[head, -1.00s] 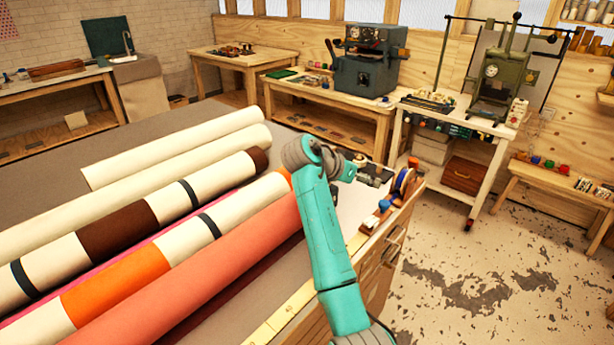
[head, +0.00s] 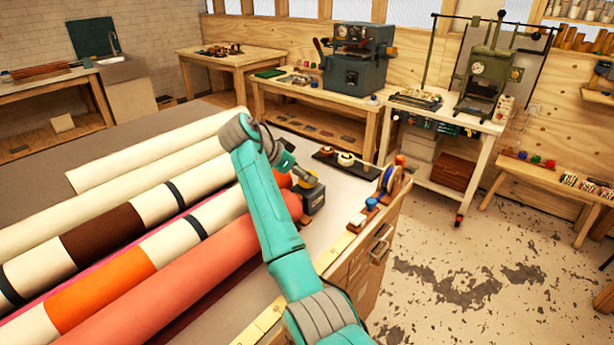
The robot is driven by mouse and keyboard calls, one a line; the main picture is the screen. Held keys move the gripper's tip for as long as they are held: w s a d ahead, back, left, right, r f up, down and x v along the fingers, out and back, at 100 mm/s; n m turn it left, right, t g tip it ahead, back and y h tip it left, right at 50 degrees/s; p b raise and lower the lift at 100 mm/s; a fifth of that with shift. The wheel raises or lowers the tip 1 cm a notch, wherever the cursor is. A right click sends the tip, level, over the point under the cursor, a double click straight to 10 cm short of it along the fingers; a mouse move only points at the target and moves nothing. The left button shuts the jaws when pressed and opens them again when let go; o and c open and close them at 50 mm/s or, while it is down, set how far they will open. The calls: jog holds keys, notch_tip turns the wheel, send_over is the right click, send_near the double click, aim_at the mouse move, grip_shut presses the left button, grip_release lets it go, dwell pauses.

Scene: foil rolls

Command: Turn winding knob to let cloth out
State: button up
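Several long cloth rolls lie side by side on the big table; the nearest is a coral roll (head: 190,272), beside an orange and cream roll (head: 92,288). My teal arm reaches over the right ends of the rolls. My gripper (head: 313,200), a dark block with an olive-yellow part, is at the right end of the coral roll, close to it or touching it. Its fingers are too small and dark to tell open from shut. I cannot make out a winding knob; the roll ends are partly hidden by my arm and gripper.
A wheel-like reel (head: 389,180) stands at the table's right edge, with small coloured spools (head: 364,211) before it. A dark tray (head: 328,153) with spools lies behind my gripper. A yellow measuring strip (head: 262,322) runs along the front edge.

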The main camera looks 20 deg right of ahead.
jog(key=shift+x, duration=1.5)
jog(key=c, duration=1.2)
jog(key=shift+o, duration=0.2)
